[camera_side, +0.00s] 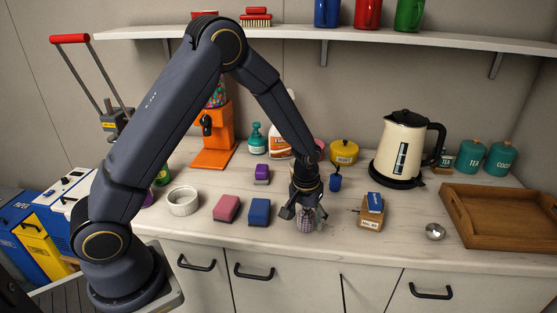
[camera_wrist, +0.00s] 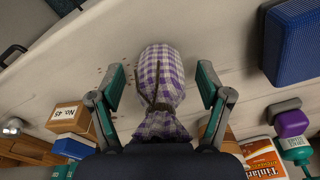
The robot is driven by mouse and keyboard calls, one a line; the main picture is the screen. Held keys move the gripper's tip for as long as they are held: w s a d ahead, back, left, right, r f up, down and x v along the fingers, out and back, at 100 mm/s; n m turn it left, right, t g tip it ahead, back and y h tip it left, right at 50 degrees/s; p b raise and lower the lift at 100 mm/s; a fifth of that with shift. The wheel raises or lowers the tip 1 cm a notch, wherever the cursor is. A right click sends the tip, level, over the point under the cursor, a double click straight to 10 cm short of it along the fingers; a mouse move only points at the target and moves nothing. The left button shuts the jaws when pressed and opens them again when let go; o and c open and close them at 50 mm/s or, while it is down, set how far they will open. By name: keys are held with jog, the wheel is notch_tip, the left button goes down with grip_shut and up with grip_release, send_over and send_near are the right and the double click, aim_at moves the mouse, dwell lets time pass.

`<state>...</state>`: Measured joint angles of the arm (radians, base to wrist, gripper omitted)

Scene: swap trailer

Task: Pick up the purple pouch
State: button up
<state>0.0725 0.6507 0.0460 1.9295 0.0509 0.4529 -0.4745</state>
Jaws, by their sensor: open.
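The purple pouch (camera_wrist: 161,75) is a purple-and-white checked cloth bag tied with a dark cord. In the wrist view it lies between the two fingers of my gripper (camera_wrist: 162,88), with a gap on each side. In the side view the pouch (camera_side: 306,218) is on the white counter near its front edge, directly under my gripper (camera_side: 303,208), partly hidden by the fingers. The gripper is open and points down over the pouch. I cannot tell how far the fingertips are above the counter.
A blue sponge-like block (camera_side: 259,212) and a pink one (camera_side: 226,208) lie left of the pouch. A small box (camera_side: 371,215) stands to its right, with a metal scoop (camera_side: 435,231) and wooden tray (camera_side: 475,215) beyond. A cream kettle (camera_side: 404,145) stands behind. Small crumbs lie beside the pouch.

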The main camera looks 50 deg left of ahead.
jog(key=shift+c, duration=0.4)
jog(key=c, duration=1.2)
jog(key=shift+o, duration=0.2)
